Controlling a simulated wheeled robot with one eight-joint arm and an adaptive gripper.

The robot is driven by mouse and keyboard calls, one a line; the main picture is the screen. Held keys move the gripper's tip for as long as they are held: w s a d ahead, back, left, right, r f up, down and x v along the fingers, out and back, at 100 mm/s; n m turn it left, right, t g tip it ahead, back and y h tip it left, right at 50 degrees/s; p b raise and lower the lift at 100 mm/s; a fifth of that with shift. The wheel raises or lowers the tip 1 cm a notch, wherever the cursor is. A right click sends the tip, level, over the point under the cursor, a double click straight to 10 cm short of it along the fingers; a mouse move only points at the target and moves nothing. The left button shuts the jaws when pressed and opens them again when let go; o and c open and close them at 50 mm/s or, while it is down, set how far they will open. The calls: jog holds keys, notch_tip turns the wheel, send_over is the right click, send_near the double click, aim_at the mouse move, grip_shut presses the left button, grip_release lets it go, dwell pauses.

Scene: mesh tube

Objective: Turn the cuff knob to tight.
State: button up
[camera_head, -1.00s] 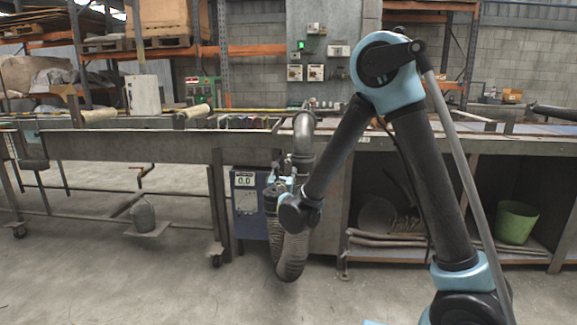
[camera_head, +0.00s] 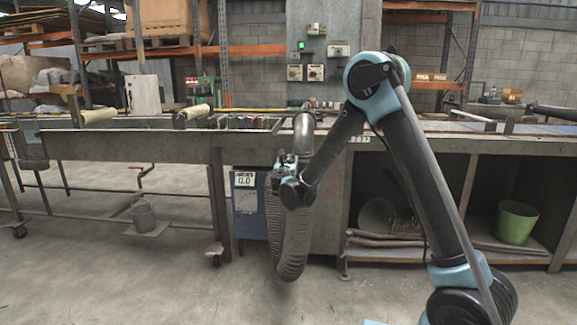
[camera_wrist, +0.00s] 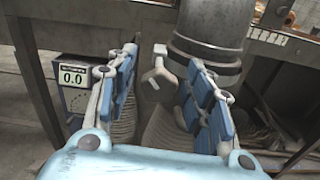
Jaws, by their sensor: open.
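A pale grey knob (camera_wrist: 157,72) with a lever-like shape shows in the wrist view, beside the dark metal cuff at the end of a pipe (camera_wrist: 210,40). My gripper (camera_wrist: 161,58) is open, with blue-padded fingers either side of the knob in the picture; I see no clear contact. A ribbed hose (camera_wrist: 165,128) hangs below the cuff, partly hidden by the right finger. In the head view my gripper (camera_head: 287,163) is small, in front of the pipe (camera_head: 303,133) and above the hose (camera_head: 293,245). The knob cannot be made out there.
A blue box (camera_head: 248,200) with a display reading 0.0 stands left of the hose. A long steel bench (camera_head: 130,146) runs behind. A shelf unit with a green bucket (camera_head: 516,222) is at the right. The floor in front is clear.

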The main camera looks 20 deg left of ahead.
jog(key=c, duration=1.1)
